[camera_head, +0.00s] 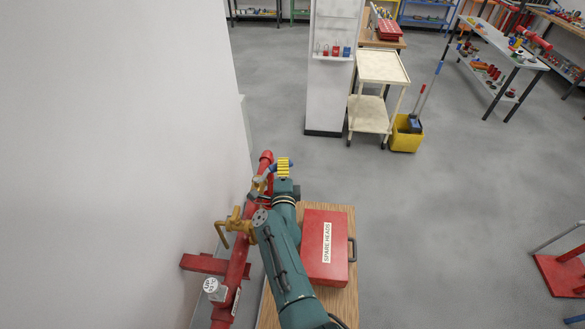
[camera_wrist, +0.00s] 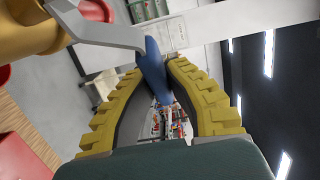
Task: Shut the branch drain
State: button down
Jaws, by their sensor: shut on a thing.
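A grey metal lever (camera_wrist: 92,30) with a blue grip (camera_wrist: 154,72) runs from a brass valve body (camera_wrist: 30,28) at the upper left of the wrist view. My gripper (camera_head: 284,168) has its yellow ribbed fingers closed on the blue grip, one on each side. In the head view it is beside the upper end of the red pipe (camera_head: 236,272), where the lever is small and partly hidden by my gripper. No label naming the branch drain is readable.
A yellow valve (camera_head: 236,226) with a bent handle sits on the pipe nearer me. A red SPARE HEADS case (camera_head: 324,262) lies on a wooden table (camera_head: 340,300) right of my arm. The white wall (camera_head: 190,130) is close on the left.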

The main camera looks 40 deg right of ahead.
jog(key=shift+s+h, duration=0.15)
jog(key=shift+h, duration=0.15)
jog(key=c, duration=1)
grip_release()
jog(key=shift+c, duration=0.2)
jog(key=shift+r, duration=0.1)
